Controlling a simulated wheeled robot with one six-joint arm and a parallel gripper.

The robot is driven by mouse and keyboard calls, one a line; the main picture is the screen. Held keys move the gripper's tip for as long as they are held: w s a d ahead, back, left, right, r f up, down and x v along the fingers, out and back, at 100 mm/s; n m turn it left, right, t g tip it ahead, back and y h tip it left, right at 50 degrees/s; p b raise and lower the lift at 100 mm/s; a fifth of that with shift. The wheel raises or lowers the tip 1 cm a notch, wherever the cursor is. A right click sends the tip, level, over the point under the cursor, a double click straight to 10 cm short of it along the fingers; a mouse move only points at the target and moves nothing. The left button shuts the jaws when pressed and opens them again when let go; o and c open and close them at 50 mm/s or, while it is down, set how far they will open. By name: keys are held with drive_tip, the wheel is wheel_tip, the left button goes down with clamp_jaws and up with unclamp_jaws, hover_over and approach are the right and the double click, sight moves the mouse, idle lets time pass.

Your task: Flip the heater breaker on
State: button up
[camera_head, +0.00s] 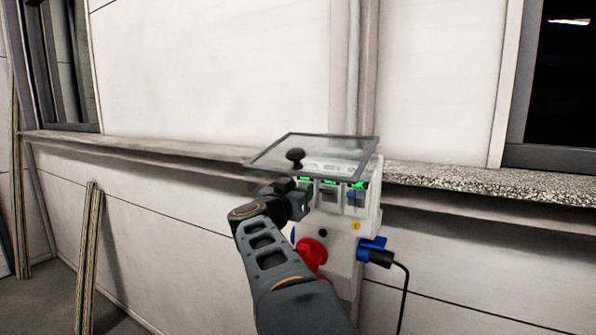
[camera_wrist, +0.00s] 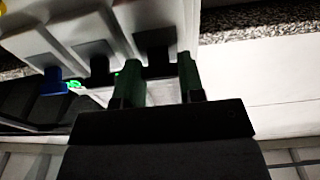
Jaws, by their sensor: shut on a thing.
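The breaker box (camera_head: 344,235) is a white unit on the wall with its clear cover (camera_head: 318,152) raised. A row of breakers with green lights sits under the cover. The middle breaker (camera_head: 328,191) and the right breaker with a blue part (camera_head: 354,196) show beside my gripper (camera_head: 301,190), which is at the leftmost breaker and hides most of it. In the wrist view, my gripper's green fingers (camera_wrist: 160,80) are on both sides of a dark breaker switch (camera_wrist: 155,42), shut on it. Another dark switch (camera_wrist: 96,64) and a blue switch (camera_wrist: 53,82) are to its left. I cannot read the labels.
A red socket (camera_head: 311,254) and a blue plug (camera_head: 372,250) with a black cable are lower on the box. A stone ledge (camera_head: 480,182) runs along the wall. Boards (camera_head: 90,255) lean at left.

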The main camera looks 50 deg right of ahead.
drive_tip(key=shift+r+y+p, duration=0.3)
drive_tip(key=shift+r+p, duration=0.1)
drive_tip(key=shift+p, duration=0.3)
drive_tip(key=shift+f, duration=0.25)
drive_tip(key=o, duration=0.9)
drive_tip(key=shift+o, duration=0.2)
